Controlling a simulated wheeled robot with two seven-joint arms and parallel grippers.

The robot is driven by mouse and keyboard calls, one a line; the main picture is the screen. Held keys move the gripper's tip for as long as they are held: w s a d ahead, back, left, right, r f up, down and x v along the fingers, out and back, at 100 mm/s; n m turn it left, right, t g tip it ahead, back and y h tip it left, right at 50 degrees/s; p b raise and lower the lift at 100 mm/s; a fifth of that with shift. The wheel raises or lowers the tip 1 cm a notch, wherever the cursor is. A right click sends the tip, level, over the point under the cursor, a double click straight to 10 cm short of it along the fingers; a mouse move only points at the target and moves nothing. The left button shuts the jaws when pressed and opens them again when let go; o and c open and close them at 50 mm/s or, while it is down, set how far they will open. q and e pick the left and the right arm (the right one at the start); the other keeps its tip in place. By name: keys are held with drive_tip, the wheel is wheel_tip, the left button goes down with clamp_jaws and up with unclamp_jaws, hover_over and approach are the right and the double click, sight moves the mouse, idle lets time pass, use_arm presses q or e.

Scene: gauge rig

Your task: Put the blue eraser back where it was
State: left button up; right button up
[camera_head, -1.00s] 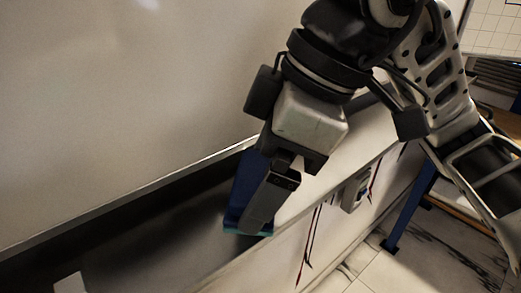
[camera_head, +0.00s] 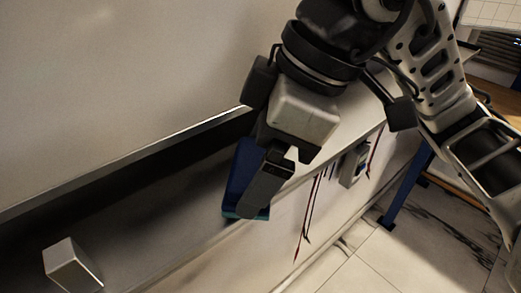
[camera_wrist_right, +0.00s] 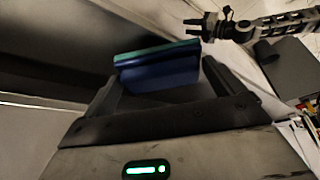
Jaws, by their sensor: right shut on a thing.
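The blue eraser (camera_head: 238,180) has a dark blue body and a teal strip along its lower edge. My right gripper (camera_head: 262,197) is shut on it. In the head view, the near finger covers part of the eraser, which is over the dark ledge (camera_head: 150,222) below the whiteboard. I cannot tell if it touches the ledge. In the right wrist view, the eraser (camera_wrist_right: 158,70) lies across between the fingers, teal side up.
A pale block (camera_head: 72,264) stands on the ledge at the lower left. The whiteboard (camera_head: 110,90) rises behind the ledge. Red and dark cables (camera_head: 308,215) and a small grey device (camera_head: 353,165) hang on the front face. A blue post (camera_head: 408,188) stands at the right.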

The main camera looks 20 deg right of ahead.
drive_tip(key=o, duration=0.9)
drive_tip(key=shift+o, duration=0.2)
drive_tip(key=shift+r, duration=0.1)
drive_tip(key=v, duration=1.5)
drive_tip(key=shift+d+r+p, duration=0.2)
drive_tip(key=shift+r+p, duration=0.1)
drive_tip(key=shift+p, duration=0.15)
drive_tip(key=shift+s, duration=0.2)
